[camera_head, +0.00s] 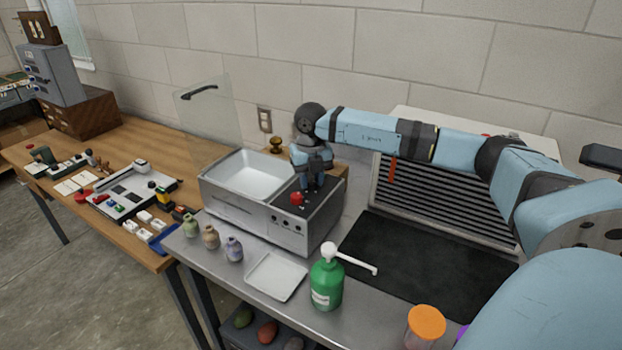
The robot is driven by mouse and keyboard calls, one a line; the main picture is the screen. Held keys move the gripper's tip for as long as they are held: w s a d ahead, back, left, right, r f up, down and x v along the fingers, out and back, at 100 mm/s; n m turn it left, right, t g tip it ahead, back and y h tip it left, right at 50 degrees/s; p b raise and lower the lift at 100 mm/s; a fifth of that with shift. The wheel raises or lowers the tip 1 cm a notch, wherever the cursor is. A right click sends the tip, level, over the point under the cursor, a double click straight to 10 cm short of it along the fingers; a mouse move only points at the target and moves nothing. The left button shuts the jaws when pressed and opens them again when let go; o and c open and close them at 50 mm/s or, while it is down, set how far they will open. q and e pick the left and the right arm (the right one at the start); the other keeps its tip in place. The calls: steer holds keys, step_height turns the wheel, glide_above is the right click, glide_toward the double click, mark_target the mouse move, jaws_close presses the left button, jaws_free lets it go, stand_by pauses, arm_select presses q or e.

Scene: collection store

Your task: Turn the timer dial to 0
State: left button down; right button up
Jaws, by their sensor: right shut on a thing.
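A metal bath unit (255,218) with an open white basin stands on the steel bench, with a black control panel (322,207) at its right. My right gripper (312,186) points down at this panel, its fingers shut at the back part of it. The timer dial appears to be between the fingers and is hidden by them, so I cannot read its setting. A red knob (297,198) shows on the panel just in front of the fingers. Small dark controls line the unit's front face. My left gripper is not in view.
A clear raised lid (207,112) stands behind the basin. In front are small jars (211,237), a white tray (276,276), a green pump bottle (327,283) and an orange-lidded jar (425,324). A black mat (420,262) lies at the right.

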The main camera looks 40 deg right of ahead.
steer(key=n, duration=0.3)
steer(key=shift+b, duration=0.4)
steer(key=n, duration=0.4)
steer(key=shift+b, duration=0.4)
steer(key=n, duration=0.2)
steer(key=shift+n+b, duration=0.3)
steer(key=shift+n, duration=0.1)
steer(key=n, duration=0.3)
steer(key=shift+b, duration=0.35)
steer(key=shift+n+b, duration=0.3)
steer(key=shift+n, duration=1.8)
steer(key=o, duration=0.9)
